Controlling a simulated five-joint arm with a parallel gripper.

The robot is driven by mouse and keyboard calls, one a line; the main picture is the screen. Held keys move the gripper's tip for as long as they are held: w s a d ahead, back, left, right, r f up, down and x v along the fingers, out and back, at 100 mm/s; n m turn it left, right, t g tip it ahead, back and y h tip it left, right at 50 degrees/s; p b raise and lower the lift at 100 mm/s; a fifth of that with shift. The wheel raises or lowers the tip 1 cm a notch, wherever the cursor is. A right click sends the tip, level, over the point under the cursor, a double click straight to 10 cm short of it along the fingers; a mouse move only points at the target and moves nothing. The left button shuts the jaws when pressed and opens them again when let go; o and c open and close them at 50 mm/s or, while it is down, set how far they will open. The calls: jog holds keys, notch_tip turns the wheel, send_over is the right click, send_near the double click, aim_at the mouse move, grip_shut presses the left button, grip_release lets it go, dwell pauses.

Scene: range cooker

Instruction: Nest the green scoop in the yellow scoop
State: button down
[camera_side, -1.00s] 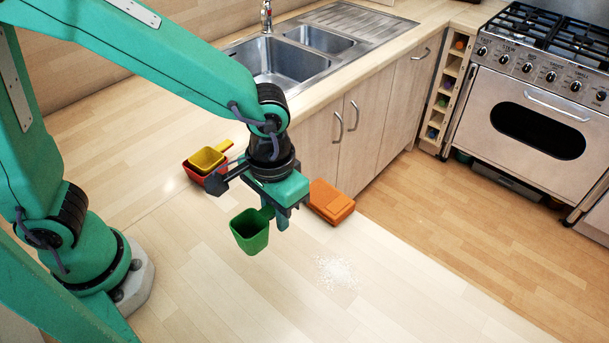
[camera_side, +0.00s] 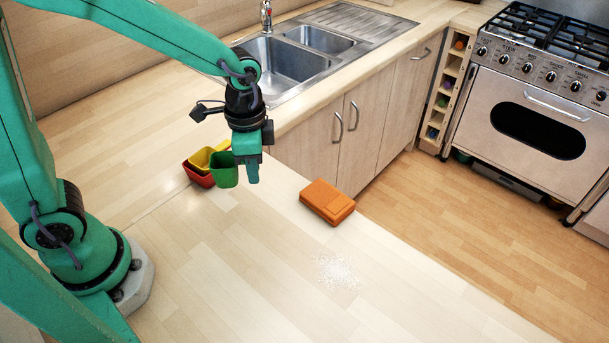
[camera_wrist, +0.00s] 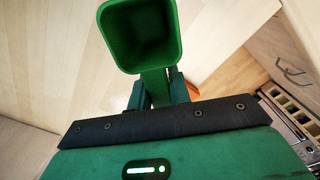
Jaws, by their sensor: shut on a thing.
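My gripper (camera_side: 250,168) is shut on the handle of the green scoop (camera_side: 224,170). In the side view the green scoop hangs mouth up, in front of and slightly right of the yellow scoop (camera_side: 202,158), and covers part of it. The yellow scoop sits in a red scoop (camera_side: 199,178) on the worktop. I cannot tell from this view how far the green scoop is above them. In the wrist view my gripper (camera_wrist: 158,92) holds the green scoop (camera_wrist: 141,35) by its handle, and its empty inside shows. The yellow scoop is not seen there.
An orange box (camera_side: 327,201) lies on the worktop to the right of my gripper. A patch of white grains (camera_side: 337,271) is spread in front of it. The sink (camera_side: 285,66) lies behind. The front worktop is otherwise clear.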

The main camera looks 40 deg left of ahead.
jog(key=a+m, duration=0.8)
jog(key=a, duration=0.4)
jog(key=shift+w+a+f, duration=0.15)
jog(key=shift+w+a, duration=0.1)
jog(key=shift+a, duration=0.1)
jog(key=shift+f, duration=0.25)
jog(key=shift+f, duration=4.35)
jog(key=c, duration=1.2)
grip_release()
jog(key=shift+c, duration=0.2)
